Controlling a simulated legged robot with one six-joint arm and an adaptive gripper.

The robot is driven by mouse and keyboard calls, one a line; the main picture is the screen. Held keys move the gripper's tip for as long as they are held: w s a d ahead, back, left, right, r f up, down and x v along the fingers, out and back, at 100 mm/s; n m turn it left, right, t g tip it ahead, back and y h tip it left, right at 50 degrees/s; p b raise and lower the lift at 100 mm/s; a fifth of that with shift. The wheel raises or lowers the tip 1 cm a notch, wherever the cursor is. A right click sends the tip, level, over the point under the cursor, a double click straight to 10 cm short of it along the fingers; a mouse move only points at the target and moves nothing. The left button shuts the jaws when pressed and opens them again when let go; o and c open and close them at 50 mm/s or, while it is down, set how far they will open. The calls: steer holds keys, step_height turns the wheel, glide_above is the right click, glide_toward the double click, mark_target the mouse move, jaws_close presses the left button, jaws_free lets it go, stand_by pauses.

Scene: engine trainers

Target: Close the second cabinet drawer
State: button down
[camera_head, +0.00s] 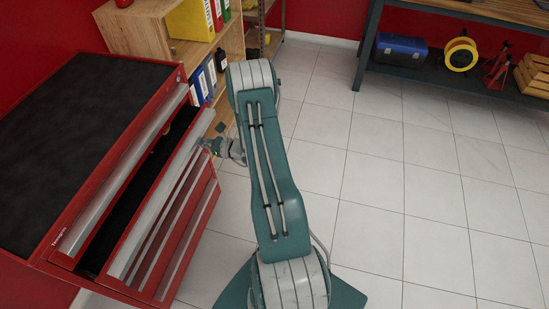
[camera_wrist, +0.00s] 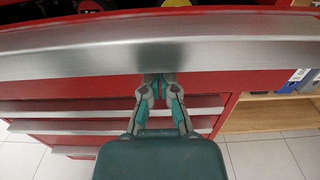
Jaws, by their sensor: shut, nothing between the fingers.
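The red tool cabinet (camera_head: 75,278) with a black top stands at the left in the head view. Its second drawer (camera_head: 160,205) is pulled out, with a dark interior showing behind its silver-edged front. The top drawer (camera_head: 120,172) sits further in. My gripper (camera_head: 211,147) is at the far end of the open drawer's front. In the wrist view my gripper (camera_wrist: 159,82) is shut and empty, fingertips at the lower edge of the drawer's silver handle strip (camera_wrist: 235,48). Whether they touch it cannot be told.
A wooden shelf (camera_head: 142,30) with binders stands behind the cabinet. A workbench (camera_head: 470,12) stands at the back right, with a blue toolbox (camera_head: 401,48) and yellow reel (camera_head: 461,54) on its lower shelf. The tiled floor (camera_head: 400,190) at right is clear.

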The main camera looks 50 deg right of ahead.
mark_target(177, 136)
steer(key=x, duration=0.8)
steer(key=shift+w, duration=0.25)
steer(key=shift+a+r, duration=0.1)
